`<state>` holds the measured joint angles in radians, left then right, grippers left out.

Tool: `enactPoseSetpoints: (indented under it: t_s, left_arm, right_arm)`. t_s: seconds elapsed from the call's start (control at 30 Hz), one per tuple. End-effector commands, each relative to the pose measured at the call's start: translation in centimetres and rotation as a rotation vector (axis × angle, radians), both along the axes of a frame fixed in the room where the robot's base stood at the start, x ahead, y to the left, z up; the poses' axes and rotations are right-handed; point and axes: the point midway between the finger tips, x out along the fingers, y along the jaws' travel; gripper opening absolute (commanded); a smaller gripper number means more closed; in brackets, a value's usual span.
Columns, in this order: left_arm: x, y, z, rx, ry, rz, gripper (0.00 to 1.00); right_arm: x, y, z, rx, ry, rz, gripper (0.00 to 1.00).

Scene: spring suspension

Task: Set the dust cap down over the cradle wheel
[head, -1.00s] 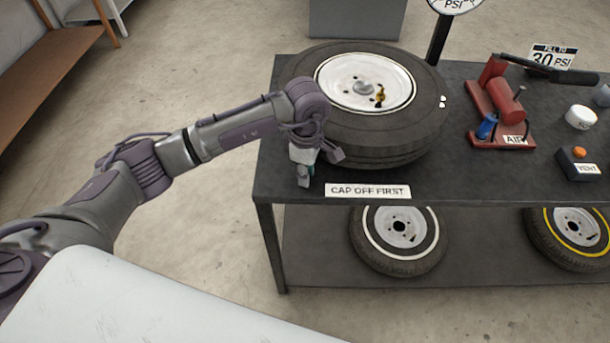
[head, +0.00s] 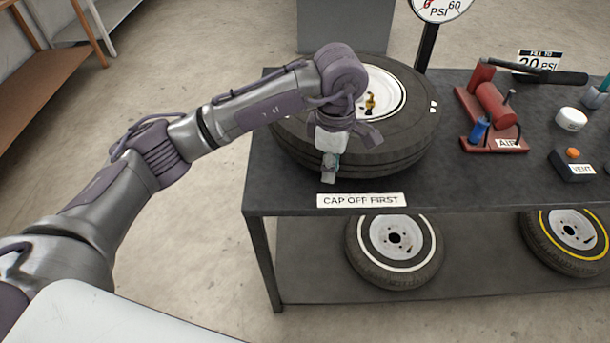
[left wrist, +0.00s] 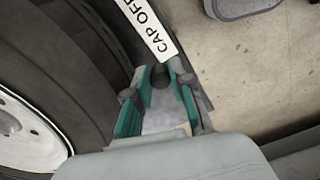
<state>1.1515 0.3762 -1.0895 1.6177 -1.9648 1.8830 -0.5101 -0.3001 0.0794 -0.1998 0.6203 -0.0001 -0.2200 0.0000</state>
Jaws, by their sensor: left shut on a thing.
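The cradle wheel (head: 420,125), a black tyre with a white rim, lies flat on the dark table. A brass valve (head: 370,103) stands up from its rim; my arm hides the hub. My left gripper (head: 330,172) hangs low in front of the wheel, near the table's front edge. In the left wrist view its teal-padded fingers (left wrist: 160,90) close around a small dark piece, seemingly the dust cap (left wrist: 160,76), mostly hidden. The wheel's rim also shows at the left of that view (left wrist: 25,135). My right gripper is out of view.
A "CAP OFF FIRST" label (head: 361,200) is on the table's front edge. A red air pump (head: 492,105), a white round tin (head: 571,118) and a vent box (head: 576,165) stand to the right. A gauge post (head: 427,45) rises behind the wheel. Two wheels lie on the lower shelf.

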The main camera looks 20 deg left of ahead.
Motion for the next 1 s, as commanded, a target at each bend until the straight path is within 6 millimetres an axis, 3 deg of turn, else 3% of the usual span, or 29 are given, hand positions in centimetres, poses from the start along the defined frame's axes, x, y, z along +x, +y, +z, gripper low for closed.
enactPoseSetpoints:
  t_s: [0.1,0.3,0.7,1.0]
  left_arm:
    - [-0.1,-2.3,1.2,0.0,-0.002,-0.003,0.04]
    - [-0.2,-4.2,2.6,0.0,-0.001,0.0,0.04]
    - [-0.2,-4.6,5.6,0.001,0.001,0.002,0.04]
    - [-0.2,-4.6,5.7,0.001,0.001,0.002,0.04]
  right_arm:
    - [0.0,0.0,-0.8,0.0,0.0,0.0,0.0]
    - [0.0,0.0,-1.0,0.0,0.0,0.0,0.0]
    - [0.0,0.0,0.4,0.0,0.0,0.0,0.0]
    - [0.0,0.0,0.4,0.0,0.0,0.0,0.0]
